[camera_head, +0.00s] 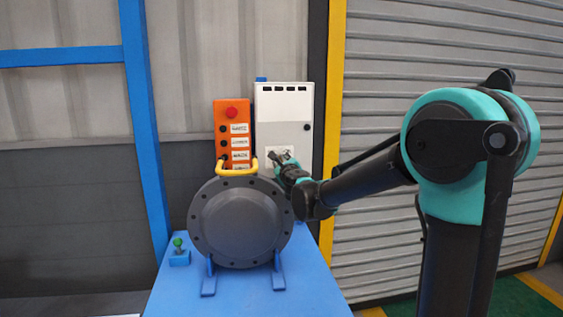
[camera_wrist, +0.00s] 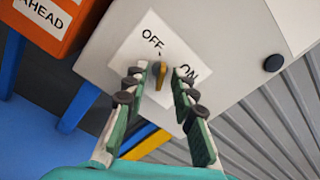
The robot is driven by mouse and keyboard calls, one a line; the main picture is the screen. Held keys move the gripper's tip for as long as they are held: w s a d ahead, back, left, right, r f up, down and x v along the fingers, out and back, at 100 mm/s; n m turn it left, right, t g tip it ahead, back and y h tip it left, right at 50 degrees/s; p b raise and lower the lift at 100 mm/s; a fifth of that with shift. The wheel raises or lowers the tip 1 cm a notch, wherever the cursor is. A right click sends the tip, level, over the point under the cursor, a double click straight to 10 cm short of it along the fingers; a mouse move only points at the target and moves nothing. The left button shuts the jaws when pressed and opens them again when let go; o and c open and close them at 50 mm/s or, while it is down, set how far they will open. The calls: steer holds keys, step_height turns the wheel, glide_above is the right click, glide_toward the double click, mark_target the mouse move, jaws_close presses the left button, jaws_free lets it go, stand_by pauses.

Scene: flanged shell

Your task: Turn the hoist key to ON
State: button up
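The hoist key (camera_wrist: 157,74) is a small yellow-orange piece on a white label plate (camera_wrist: 122,58) marked OFF and ON. Its visible part lies just below the word OFF, with ON to its lower right. The plate is on the front of a pale cabinet (camera_head: 285,115). My gripper (camera_wrist: 158,82) is open, with one finger on each side of the key and small gaps apparent between. In the head view my gripper (camera_head: 282,160) is at the plate and hides the key.
An orange control box (camera_head: 220,130) with a red button stands left of the cabinet. A dark round flanged shell (camera_head: 240,222) with a yellow handle (camera_head: 237,171) sits on the blue table (camera_head: 240,295), just below left of my gripper. A green button (camera_head: 178,243) is at left.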

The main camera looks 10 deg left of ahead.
steer(key=shift+w, duration=0.1)
steer(key=shift+c, duration=0.4)
jaws_close()
steer(key=shift+m, duration=0.4)
steer(key=shift+a+m, duration=0.15)
steer(key=shift+m, duration=6.75)
